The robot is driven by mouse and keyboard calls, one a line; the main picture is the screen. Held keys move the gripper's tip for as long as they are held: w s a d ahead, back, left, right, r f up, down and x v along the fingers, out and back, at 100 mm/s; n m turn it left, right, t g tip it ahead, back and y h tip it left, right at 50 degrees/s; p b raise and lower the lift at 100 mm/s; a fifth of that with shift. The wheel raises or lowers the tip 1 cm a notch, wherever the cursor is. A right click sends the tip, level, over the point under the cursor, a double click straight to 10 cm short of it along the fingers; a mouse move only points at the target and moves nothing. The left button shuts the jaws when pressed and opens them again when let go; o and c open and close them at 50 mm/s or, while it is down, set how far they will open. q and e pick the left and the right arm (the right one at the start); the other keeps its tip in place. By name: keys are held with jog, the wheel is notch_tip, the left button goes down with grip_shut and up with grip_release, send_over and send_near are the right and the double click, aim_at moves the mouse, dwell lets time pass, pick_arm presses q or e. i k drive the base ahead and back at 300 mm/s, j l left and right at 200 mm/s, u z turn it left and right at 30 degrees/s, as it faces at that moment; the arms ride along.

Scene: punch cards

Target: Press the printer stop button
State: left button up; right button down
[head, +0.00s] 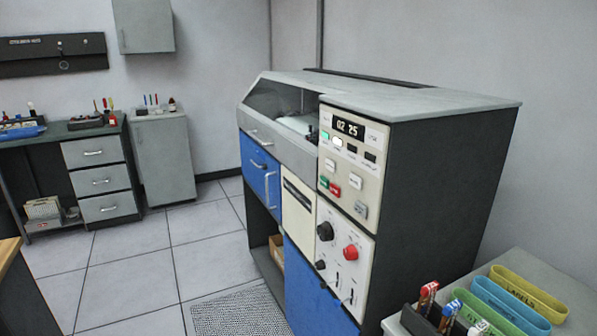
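A large machine with a grey top (420,95), blue doors and black sides stands right of centre. A small green button (323,182) and a small red button (335,190) sit side by side on the panel. Below, a larger round red knob or button (350,253) sits beside a black knob (325,231). The button labels are too small to read, so I cannot tell which is the printer stop button. Neither of my grippers is in view.
A side table (570,285) at the lower right holds coloured trays and a dark pen holder. A workbench with drawers (100,180) and a grey cabinet (163,160) stand at the back left. The tiled floor (135,240) left of the machine is clear, with a grey mat (240,313) before it.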

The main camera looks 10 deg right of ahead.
aim_at(334, 189)
jog(key=i+j, duration=0.55)
jog(key=i+j+z, duration=0.1)
jog(key=i+j, duration=0.4)
jog(key=j, duration=0.1)
